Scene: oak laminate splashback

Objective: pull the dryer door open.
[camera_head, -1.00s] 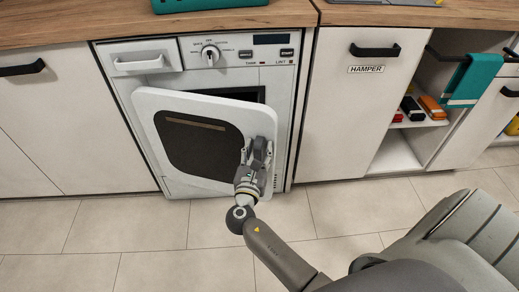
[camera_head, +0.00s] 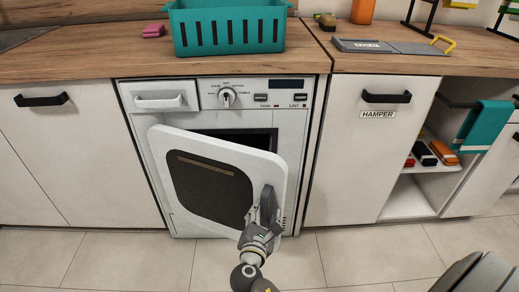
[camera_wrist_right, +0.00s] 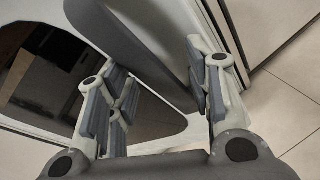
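The white dryer door (camera_head: 268,160), with a dark window, stands ajar in the head view, its right side swung forward. A dark gap shows behind its top edge. Its grey handle (camera_head: 267,203) is on the right side and also shows large in the right wrist view (camera_wrist_right: 130,40). My right gripper (camera_head: 262,222) is at the handle. In the wrist view its fingers (camera_wrist_right: 160,85) stand apart, one on either side of the handle, with the right finger close against it. Exact contact is hard to tell. My left gripper is not in view.
The dryer front (camera_head: 185,96) sits under a wooden counter (camera_head: 90,62) holding a teal basket (camera_head: 228,28). A hamper cabinet (camera_head: 365,165) stands to the right, with open shelves beyond. The tiled floor (camera_head: 130,265) before the door is clear.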

